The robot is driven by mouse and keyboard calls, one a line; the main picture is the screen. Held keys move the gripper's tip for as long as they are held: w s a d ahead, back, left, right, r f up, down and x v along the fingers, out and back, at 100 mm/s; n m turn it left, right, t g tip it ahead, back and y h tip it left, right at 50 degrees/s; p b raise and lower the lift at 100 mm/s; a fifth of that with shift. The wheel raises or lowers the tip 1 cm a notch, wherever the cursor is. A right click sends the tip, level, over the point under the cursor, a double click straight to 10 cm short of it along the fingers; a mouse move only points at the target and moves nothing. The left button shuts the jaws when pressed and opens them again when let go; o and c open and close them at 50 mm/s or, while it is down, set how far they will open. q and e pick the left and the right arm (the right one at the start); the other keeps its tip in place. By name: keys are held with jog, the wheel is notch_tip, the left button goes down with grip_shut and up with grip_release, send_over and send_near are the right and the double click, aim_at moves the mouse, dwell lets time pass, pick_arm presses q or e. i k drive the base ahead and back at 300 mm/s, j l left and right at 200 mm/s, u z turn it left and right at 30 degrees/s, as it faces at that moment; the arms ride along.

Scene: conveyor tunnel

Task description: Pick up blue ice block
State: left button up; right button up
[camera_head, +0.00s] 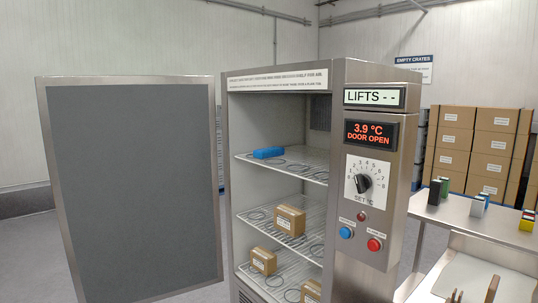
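The blue ice block (268,153) lies on the top wire shelf (312,172) of an open steel cabinet, towards the shelf's left side. It looks like a flat, long block and nothing stands in front of it.
The cabinet door (130,190) stands wide open at the left. Lower shelves hold small cartons (290,220). A control panel (365,180) reads 3.9 °C, door open. A steel bench (455,212) with small coloured items is at the right. Stacked cartons (475,150) stand behind it.

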aim_at(269, 152)
jog(key=i+j, duration=0.15)
jog(key=i, duration=0.3)
jog(key=i+j, duration=0.1)
jog(key=i, duration=0.35)
jog(key=i+j, duration=0.15)
jog(key=i, duration=0.35)
